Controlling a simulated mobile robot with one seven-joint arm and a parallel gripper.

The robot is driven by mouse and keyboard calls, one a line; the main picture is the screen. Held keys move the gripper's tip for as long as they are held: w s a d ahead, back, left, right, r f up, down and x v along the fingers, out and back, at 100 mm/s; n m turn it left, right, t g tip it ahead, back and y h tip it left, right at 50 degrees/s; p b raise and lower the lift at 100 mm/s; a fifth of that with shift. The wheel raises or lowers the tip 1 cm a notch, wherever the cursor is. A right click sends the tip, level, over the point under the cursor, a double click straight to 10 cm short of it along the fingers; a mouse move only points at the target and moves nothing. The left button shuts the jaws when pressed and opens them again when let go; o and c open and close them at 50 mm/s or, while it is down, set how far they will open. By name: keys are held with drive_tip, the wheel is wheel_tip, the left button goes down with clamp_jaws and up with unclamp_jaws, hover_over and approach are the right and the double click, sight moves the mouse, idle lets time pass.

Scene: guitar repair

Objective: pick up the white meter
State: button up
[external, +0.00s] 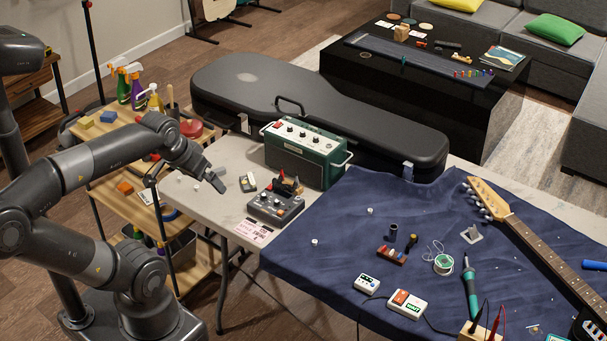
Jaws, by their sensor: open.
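Two small white boxes lie on the dark blue cloth in the external view, and I cannot tell for certain which is the white meter. The smaller white box (367,284) has small dark details on its face. The white box with an orange-red patch and green marking (407,305) lies just right of it. My gripper (217,181) is open and empty above the left end of the table, well to the left of both boxes. Neither box is touched by it.
A grey control box with knobs (276,206) and a green amplifier (306,154) stand right of my gripper. A black guitar case (350,119) runs behind. A teal-handled tool (470,291), thread spool (443,264) and guitar neck (545,250) lie right of the boxes.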

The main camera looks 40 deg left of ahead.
drive_tip(key=c, duration=0.4)
drive_tip(key=shift+c, duration=0.2)
